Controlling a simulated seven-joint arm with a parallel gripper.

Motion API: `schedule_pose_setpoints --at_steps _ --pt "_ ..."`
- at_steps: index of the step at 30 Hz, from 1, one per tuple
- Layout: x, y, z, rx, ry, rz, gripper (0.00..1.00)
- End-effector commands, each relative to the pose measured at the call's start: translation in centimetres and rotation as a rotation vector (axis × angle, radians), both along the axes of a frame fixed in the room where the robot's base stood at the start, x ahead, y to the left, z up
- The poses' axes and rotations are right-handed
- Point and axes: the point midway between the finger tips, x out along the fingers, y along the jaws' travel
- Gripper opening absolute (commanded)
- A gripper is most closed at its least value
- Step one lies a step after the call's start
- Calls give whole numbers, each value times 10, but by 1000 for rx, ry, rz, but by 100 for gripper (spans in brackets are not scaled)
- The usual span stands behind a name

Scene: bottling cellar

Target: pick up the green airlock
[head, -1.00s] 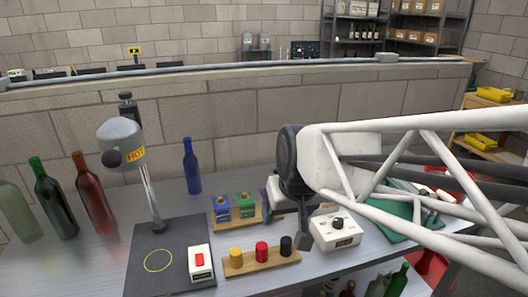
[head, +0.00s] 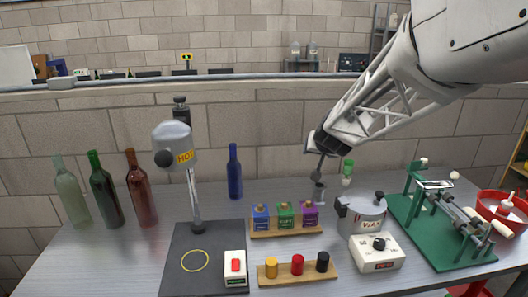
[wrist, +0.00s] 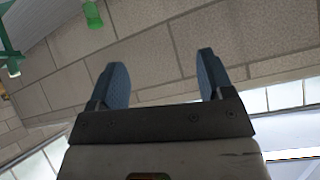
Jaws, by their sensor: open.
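The green airlock (head: 347,170) shows in the head view behind the grey pot, with a bright green top and a paler lower part. What supports it is hard to make out. A green, bell-like piece (wrist: 92,14), likely the airlock, shows at the top left of the wrist view, partly cut off by the frame edge. My gripper (head: 317,178) hangs at the back of the bench, just left of the airlock and apart from it. In the wrist view its two blue fingers (wrist: 163,78) are spread wide with nothing between them.
A grey pot (head: 362,216) and a white control box (head: 377,252) stand in front of the airlock. A green corking stand (head: 440,225) is at right. A blue bottle (head: 235,175) stands farther left.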

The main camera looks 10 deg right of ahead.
Motion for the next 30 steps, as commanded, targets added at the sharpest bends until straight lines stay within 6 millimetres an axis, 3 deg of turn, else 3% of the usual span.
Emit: schedule_pose_setpoints --at_steps 6,15,24,30 --pt "61 -37 -19 -33 -76 -98 74" --pt "130 -95 -53 -105 -161 -254 74" --pt "180 -159 -99 -201 -209 -427 74" --pt "199 -190 -126 -258 -218 -516 74"
